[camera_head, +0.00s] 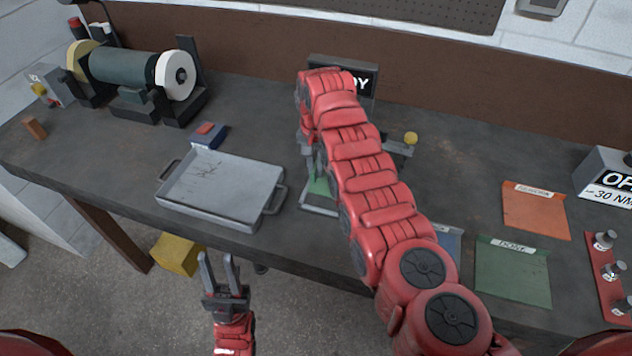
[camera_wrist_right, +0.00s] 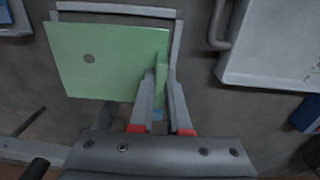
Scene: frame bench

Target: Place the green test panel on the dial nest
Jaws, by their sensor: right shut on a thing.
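The green test panel (camera_wrist_right: 105,75) is a flat light-green plate with a dark round spot and an upright tab. In the right wrist view my right gripper (camera_wrist_right: 163,82) is shut on that tab. The panel lies over or just above a grey metal frame (camera_wrist_right: 118,8); I cannot tell if they touch. In the head view a piece of the panel (camera_head: 320,187) shows beside my right arm, which hides my right gripper and much of the frame. I cannot make out clearly which part is the dial nest. My left gripper (camera_head: 218,265) is open and empty before the bench.
A grey tray (camera_head: 225,190) stands left of the frame. A bench grinder (camera_head: 130,72) is at the back left. A yellow knob (camera_head: 411,138) and a dark sign (camera_head: 366,83) are by my right arm. Orange (camera_head: 535,210) and green (camera_head: 512,272) mats lie right.

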